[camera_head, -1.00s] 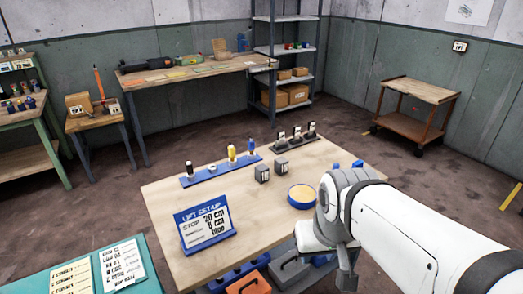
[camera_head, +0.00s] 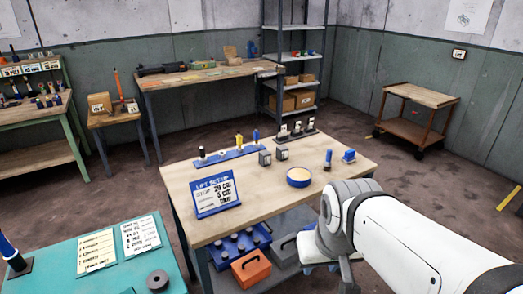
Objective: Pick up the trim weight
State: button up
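No object is clearly marked as the trim weight, so I cannot tell which one it is. Two small dark grey cubes, one on the left (camera_head: 264,158) and one on the right (camera_head: 282,154), stand apart on the wooden table (camera_head: 265,217). A dark ring-shaped piece (camera_head: 158,280) lies on the teal table (camera_head: 185,262) at the lower left. My gripper (camera_head: 346,272) hangs at the end of my white arm, by the table's right front side. It is partly hidden by the arm, and its fingers are not clear. No held object shows.
The wooden table also carries a blue rack (camera_head: 228,153), a blue round dish (camera_head: 298,178), a blue sign (camera_head: 212,195), a black stand (camera_head: 290,137) and small blue pieces (camera_head: 348,156). Below are a blue crate (camera_head: 240,245) and an orange box (camera_head: 251,268). Bare floor lies right.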

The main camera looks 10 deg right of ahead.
aim_at(282, 151)
jog(key=u, duration=0.3)
jog(key=k, duration=0.15)
jog(key=z, duration=0.45)
jog(key=i, duration=0.75)
jog(key=u, duration=3.2)
jog(key=k, duration=1)
jog(key=z, duration=0.25)
